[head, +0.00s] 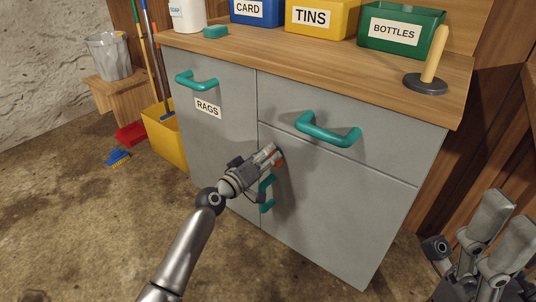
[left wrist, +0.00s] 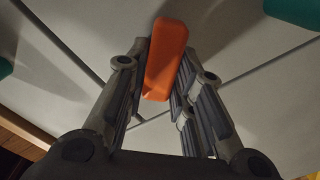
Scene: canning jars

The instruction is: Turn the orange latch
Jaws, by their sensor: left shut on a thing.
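The orange latch (left wrist: 166,55) is a rounded bar on the front of the grey cabinet (head: 330,215). In the left wrist view it stands nearly upright, leaning slightly, between my two fingertips. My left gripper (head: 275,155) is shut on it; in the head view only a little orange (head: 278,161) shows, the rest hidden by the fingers. The latch sits by the seams between the left door, the top drawer and the lower right door. My right gripper (head: 496,232) is at the lower right, away from the cabinet; its opening is unclear.
Teal handles are on the drawer (head: 327,131), the left door (head: 196,82) and the lower door (head: 266,194), the last close to my left gripper. Labelled bins (head: 400,32) and a wooden-handled tool (head: 427,82) stand on the countertop (head: 330,62). A yellow bucket (head: 163,135) stands left.

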